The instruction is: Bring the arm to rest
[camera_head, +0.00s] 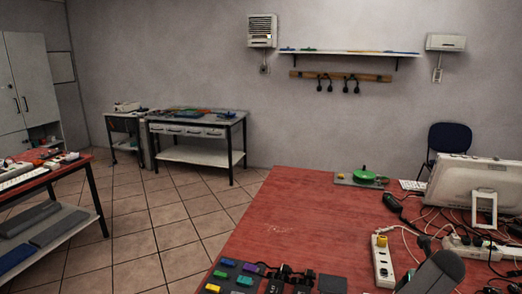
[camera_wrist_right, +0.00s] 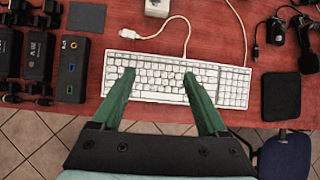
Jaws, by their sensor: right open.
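My right gripper (camera_wrist_right: 159,75) shows in the right wrist view, its two green fingers spread wide apart. It is open and nothing is between the fingers except the view down onto a white keyboard (camera_wrist_right: 227,87) on the red table. The fingertips overlap the keyboard in the picture; I cannot tell how high above it they are. In the head view I cannot make out the right gripper for certain. My left gripper is in neither view.
The red table (camera_head: 300,225) carries a white power strip (camera_head: 382,262), tangled cables, a monitor (camera_head: 477,187), a green reel (camera_head: 364,174) and small coloured blocks at its front edge. In the wrist view, black adapters (camera_wrist_right: 38,57) lie left and a black pad (camera_wrist_right: 281,96) right. The table's middle is clear.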

